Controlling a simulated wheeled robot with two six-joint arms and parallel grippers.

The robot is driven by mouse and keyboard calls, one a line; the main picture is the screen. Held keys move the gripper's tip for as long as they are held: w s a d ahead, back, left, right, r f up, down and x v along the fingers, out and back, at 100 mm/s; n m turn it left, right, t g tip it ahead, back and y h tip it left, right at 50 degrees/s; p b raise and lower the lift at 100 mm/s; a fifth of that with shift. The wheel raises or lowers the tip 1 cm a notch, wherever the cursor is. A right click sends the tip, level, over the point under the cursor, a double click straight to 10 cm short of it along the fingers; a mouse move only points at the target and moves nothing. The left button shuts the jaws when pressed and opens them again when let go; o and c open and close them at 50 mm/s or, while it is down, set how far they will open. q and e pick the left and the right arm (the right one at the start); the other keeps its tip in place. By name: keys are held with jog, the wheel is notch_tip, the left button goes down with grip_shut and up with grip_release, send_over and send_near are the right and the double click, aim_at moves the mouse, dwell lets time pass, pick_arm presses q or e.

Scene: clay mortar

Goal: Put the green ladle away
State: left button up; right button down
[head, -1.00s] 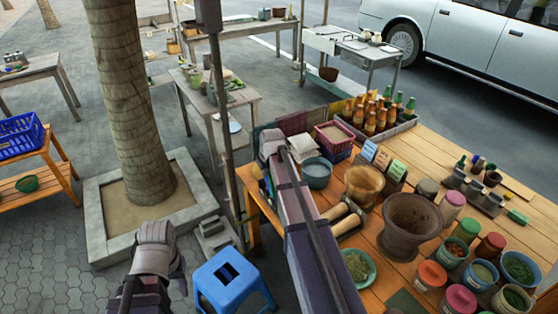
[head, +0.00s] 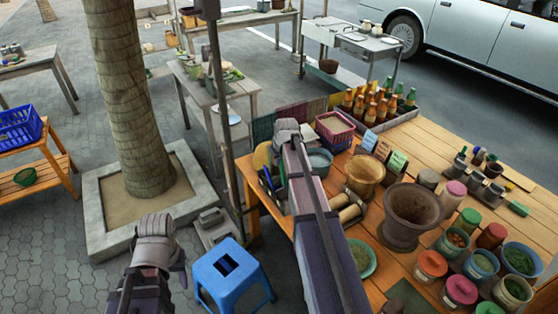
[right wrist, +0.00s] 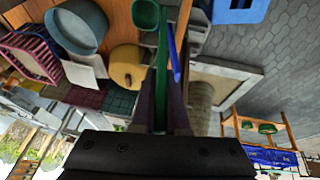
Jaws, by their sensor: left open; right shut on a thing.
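The green ladle (right wrist: 146,14) shows in the right wrist view, its handle running down between the fingers of my right gripper (right wrist: 162,88). The gripper is shut on that handle. In the head view my right gripper (head: 287,132) is above the far left part of the wooden table (head: 425,150), left of the pink basket (head: 335,128). I cannot make out the ladle there; my arm hides much of that area. My left gripper (head: 158,240) is open and empty, low at the left of the blue stool, away from the table.
A rack with a yellow round item (head: 262,156) stands at the table's left edge. A grey-blue basin (head: 320,160), clay mortars (head: 411,215), bottles (head: 378,102) and several tubs crowd the table. A blue stool (head: 232,272) and a tree trunk (head: 128,100) stand left.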

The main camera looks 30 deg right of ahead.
notch_tip(320, 180, down, 11)
jog(key=b, duration=1)
jog(key=c, duration=0.8)
grip_release()
jog(key=shift+c, duration=0.2)
jog(key=p+v, duration=0.6)
jog(key=v, duration=0.1)
jog(key=shift+s+r+p, duration=0.25)
jog(key=shift+r+p, duration=0.05)
jog(key=shift+p, duration=0.1)
jog(key=shift+a, duration=0.1)
